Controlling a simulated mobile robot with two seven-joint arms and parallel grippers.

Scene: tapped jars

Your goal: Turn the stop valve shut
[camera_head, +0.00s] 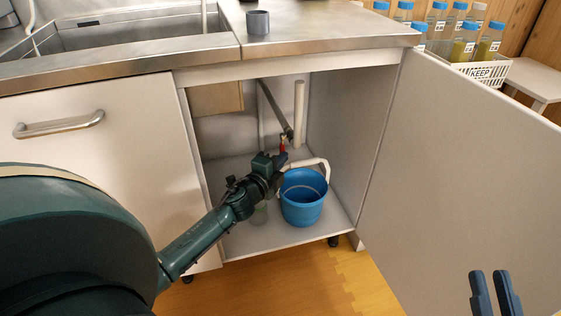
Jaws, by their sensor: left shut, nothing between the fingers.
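The stop valve shows as a small red handle (282,146) below a grey pipe inside the open cabinet under the sink. My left gripper (281,156) reaches into the cabinet and is shut and empty, right at the red handle. I cannot tell whether it touches the handle, and the gripper hides part of the valve. My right gripper (495,292) is at the bottom right, in front of the cabinet door, with a gap between its fingers; it is open and empty.
A blue bucket (303,205) stands on the cabinet floor beside my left gripper, under a white pipe (310,163). The open cabinet door (455,150) fills the right side. A grey cup (258,22) stands on the counter. A white crate marked KEEP (487,72) holds several bottles.

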